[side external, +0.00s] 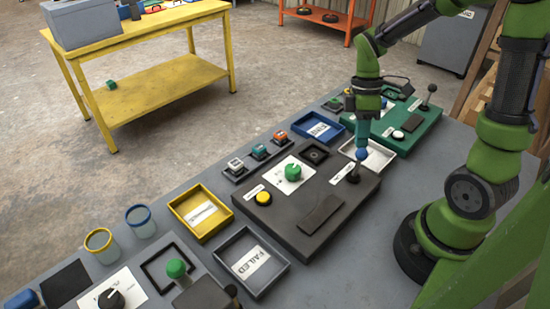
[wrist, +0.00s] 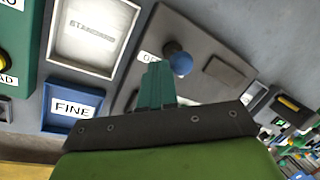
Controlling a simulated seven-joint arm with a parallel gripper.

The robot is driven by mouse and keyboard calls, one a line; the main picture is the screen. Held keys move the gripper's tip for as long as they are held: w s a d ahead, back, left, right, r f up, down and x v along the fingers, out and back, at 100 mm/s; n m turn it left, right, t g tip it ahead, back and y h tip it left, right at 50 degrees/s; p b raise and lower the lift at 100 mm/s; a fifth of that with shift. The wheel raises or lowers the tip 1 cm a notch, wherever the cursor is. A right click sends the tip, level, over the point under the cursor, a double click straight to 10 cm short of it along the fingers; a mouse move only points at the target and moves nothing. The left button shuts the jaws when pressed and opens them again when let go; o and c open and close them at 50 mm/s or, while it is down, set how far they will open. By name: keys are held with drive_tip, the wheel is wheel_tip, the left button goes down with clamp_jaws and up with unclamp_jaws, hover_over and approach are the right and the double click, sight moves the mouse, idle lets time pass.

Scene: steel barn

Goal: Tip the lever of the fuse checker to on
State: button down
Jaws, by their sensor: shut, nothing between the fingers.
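The dark grey box (side external: 285,222), which I take for the fuse checker, lies on the bench. It carries a green knob (side external: 293,172), a yellow button (side external: 263,198) and a lever with a blue ball (side external: 361,154) on a black base (side external: 353,177). In the wrist view the blue ball (wrist: 182,65) is just right of the fingertips. My gripper (side external: 363,138) points down just above the ball, its teal fingers (wrist: 158,72) shut and empty. Whether they touch the ball I cannot tell. A label beside the lever is partly hidden in the wrist view.
A white tray (side external: 385,166) and a blue tray (side external: 319,116) lie behind the box. A green box with its own black lever (side external: 430,91) is at the far right. A FAILED tray (side external: 276,281) and yellow tray (side external: 180,205) flank the near side. Bare bench lies right of the box.

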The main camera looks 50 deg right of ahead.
drive_tip(key=shift+h, duration=0.9)
drive_tip(key=shift+a+r, duration=0.15)
drive_tip(key=shift+a, duration=1.25)
drive_tip(key=shift+a+r, duration=0.15)
drive_tip(key=shift+a, duration=1.4)
drive_tip(key=shift+s+r, duration=0.1)
drive_tip(key=shift+r, duration=0.05)
